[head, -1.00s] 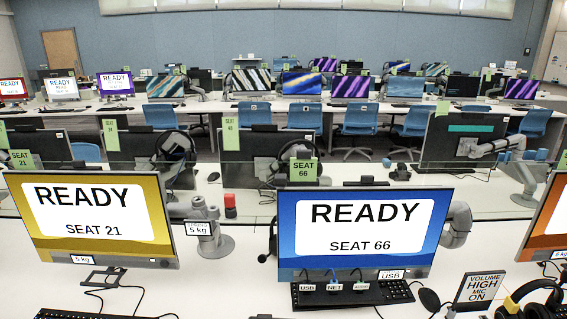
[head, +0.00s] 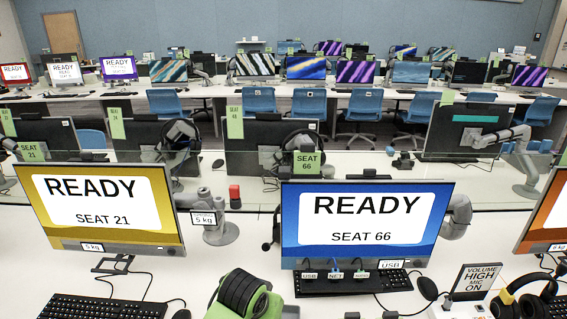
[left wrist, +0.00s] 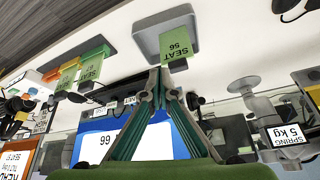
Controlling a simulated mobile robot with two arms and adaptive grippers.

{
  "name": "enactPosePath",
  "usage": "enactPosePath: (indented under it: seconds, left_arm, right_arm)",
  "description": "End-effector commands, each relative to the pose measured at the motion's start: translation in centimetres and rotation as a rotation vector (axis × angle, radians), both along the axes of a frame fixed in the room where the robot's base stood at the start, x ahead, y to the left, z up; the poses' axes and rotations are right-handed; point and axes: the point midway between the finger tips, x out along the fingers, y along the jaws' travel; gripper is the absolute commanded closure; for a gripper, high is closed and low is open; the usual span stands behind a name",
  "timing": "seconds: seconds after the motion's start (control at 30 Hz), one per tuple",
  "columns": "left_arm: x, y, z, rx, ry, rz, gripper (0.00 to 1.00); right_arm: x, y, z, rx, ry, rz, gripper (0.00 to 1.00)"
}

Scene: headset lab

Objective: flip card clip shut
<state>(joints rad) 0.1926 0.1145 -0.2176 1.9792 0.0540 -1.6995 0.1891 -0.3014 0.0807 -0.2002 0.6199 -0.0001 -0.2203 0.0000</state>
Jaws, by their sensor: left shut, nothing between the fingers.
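My left gripper (left wrist: 163,82) shows in the left wrist view with its dark green fingertips together, empty. A green card reading SEAT 56 (left wrist: 178,42) and a grey square piece (left wrist: 160,32) lie just beyond the fingertips; the card overlaps the grey piece. I cannot tell whether fingertips and card touch, or whether a clip there is open. In the head view, a green SEAT 66 card (head: 308,162) stands behind the blue SEAT 66 monitor (head: 365,225). My green and black left arm part shows at the bottom there; its fingers are hidden. My right gripper is not in view.
A yellow SEAT 21 monitor (head: 100,210) stands at the left. A keyboard (head: 350,282), a mouse (head: 427,288), a headset (head: 525,300) and a volume sign (head: 474,281) crowd the right front. A grey monitor arm with a 5 kg label (head: 204,218) stands between the monitors.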

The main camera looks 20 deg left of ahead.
Motion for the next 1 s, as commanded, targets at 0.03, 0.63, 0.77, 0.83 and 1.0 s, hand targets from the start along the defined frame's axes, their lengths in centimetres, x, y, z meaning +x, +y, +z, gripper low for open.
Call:
enactPosePath:
  seconds: [0.03, 0.63, 0.77, 0.83, 1.0]
  left_arm:
    - [1.9, -0.1, 1.5, 0.001, -0.018, 0.009, 1.00]
    - [16.8, 0.5, 20.1, 0.016, -0.151, 0.157, 1.00]
    - [18.7, 0.9, 25.2, 0.015, -0.182, 0.199, 1.00]
    - [19.5, 1.2, 28.0, 0.016, -0.197, 0.222, 1.00]
    - [20.6, 1.9, 34.1, 0.013, -0.234, 0.276, 1.00]
  right_arm:
    - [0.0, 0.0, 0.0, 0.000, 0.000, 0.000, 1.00]
    - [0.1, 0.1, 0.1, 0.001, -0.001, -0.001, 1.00]
    - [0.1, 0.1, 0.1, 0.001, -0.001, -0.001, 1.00]
    - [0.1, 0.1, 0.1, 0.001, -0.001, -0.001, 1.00]
    - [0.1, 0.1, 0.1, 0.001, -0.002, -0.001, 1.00]
